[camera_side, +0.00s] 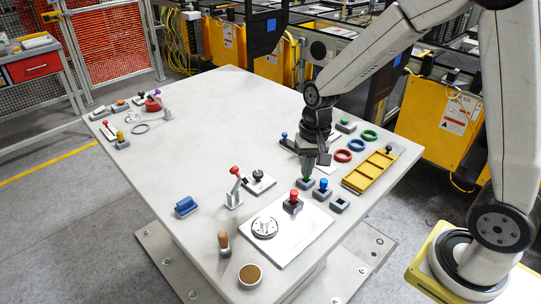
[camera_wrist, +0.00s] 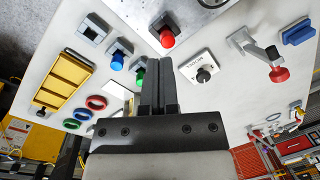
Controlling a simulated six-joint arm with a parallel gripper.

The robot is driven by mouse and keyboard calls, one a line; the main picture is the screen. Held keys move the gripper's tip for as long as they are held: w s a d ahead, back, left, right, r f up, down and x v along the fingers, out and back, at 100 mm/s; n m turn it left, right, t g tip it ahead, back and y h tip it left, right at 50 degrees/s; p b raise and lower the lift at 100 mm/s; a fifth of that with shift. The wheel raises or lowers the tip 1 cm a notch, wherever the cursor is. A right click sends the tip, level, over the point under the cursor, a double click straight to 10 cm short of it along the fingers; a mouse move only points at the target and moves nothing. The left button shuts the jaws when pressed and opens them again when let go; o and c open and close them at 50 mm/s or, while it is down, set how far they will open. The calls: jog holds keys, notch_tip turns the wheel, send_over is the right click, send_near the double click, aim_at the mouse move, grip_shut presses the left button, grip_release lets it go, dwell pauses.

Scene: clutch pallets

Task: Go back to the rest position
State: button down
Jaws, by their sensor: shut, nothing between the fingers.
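My gripper (camera_side: 309,172) is shut and empty. In the side view its fingertips point down, just above or beside a green knob (camera_side: 306,181) on a grey base. I cannot tell whether they touch it. In the wrist view the fingers (camera_wrist: 159,60) are pressed together, and the green knob (camera_wrist: 139,79) shows partly hidden left of them. A blue knob (camera_side: 323,184) and a red knob (camera_side: 293,196) on grey bases stand close by. No marker of a rest position shows.
The table's middle left is clear.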

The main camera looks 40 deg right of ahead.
jog(key=s+n+t+h, duration=0.1)
jog(key=s+n+t, duration=0.1)
jog(key=s+n, duration=0.4)
jog(key=shift+s+d+n+t, duration=0.2)
jog(key=shift+s+n+t, duration=0.1)
jog(key=shift+s, duration=0.95)
